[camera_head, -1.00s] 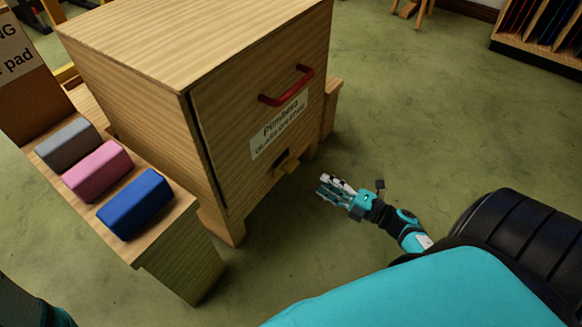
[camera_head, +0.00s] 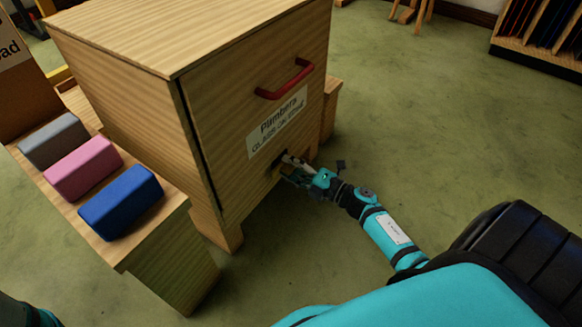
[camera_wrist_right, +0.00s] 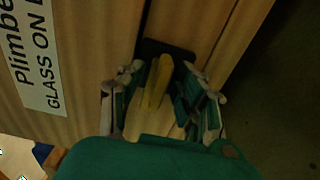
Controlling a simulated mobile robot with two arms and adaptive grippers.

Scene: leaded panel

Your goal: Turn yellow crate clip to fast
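The wooden crate (camera_head: 215,150) stands on the green floor with a red handle and a label on its front. The yellow clip (camera_wrist_right: 158,82) sits on a dark plate (camera_wrist_right: 170,50) low on the crate front, below the label. My right gripper (camera_head: 289,165) is at the clip and hides most of it in the head view. In the right wrist view its fingers (camera_wrist_right: 163,100) are apart, one on each side of the clip; I cannot tell whether they touch it. My left gripper is not in view; only a bit of my left arm shows at the lower left.
A low wooden bench left of the crate carries a grey block (camera_head: 53,140), a pink block (camera_head: 83,167) and a blue block (camera_head: 121,202). A rack (camera_head: 540,40) stands at the far right. The floor right of the crate is clear.

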